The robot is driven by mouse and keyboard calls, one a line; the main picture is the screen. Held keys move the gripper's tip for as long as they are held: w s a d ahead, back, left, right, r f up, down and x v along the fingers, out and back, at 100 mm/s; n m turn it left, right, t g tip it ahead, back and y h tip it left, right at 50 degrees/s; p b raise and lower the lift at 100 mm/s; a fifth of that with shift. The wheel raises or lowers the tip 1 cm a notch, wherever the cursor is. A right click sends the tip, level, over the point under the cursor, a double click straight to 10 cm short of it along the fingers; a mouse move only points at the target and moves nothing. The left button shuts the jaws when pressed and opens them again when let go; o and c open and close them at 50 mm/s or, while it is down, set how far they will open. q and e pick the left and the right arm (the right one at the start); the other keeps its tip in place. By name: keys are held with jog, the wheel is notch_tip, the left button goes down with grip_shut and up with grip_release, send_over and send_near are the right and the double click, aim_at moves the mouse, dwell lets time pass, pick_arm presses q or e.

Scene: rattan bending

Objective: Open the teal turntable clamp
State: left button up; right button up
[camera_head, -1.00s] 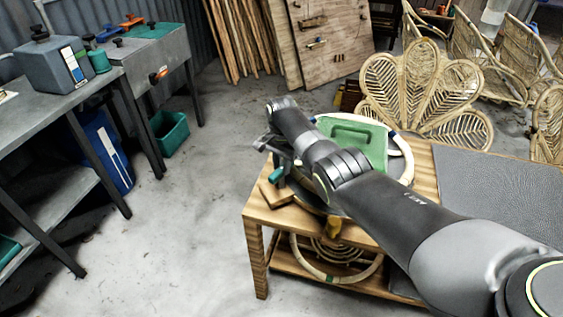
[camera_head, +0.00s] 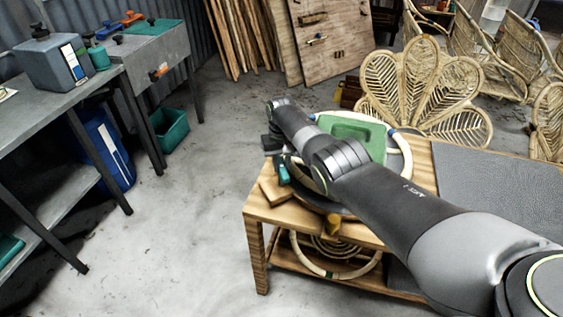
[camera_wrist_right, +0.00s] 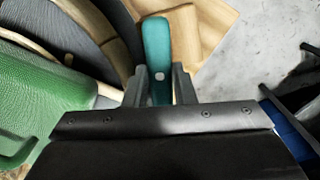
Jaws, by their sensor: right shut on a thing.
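The teal clamp handle (camera_head: 283,172) stands at the left edge of the round turntable on the wooden table. In the right wrist view the teal handle (camera_wrist_right: 157,45) points away between my fingers, with a small pale round spot near its base. My right gripper (camera_wrist_right: 159,82) is shut on the handle, one finger on each side. In the head view my right gripper (camera_head: 273,145) is partly hidden by its own wrist, just above the clamp. A pale rattan hoop (camera_head: 404,160) and a green block (camera_head: 355,134) lie on the turntable, partly covered by my arm. My left gripper is not in view.
The wooden table (camera_head: 256,212) has a dark grey mat (camera_head: 500,195) on its right. A wooden block (camera_head: 272,190) sits near the clamp. Grey workbenches (camera_head: 60,105) stand at the left, rattan chairs behind.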

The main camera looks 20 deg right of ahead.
jog(key=shift+n, duration=1.1)
jog(key=o, duration=1)
jog(key=shift+r, duration=0.45)
notch_tip(320, 180, up, 5)
jog(key=shift+r+p, duration=0.2)
jog(key=shift+p, duration=0.75)
notch_tip(320, 180, up, 11)
jog(key=shift+r+b, duration=0.1)
jog(key=shift+b, duration=0.65)
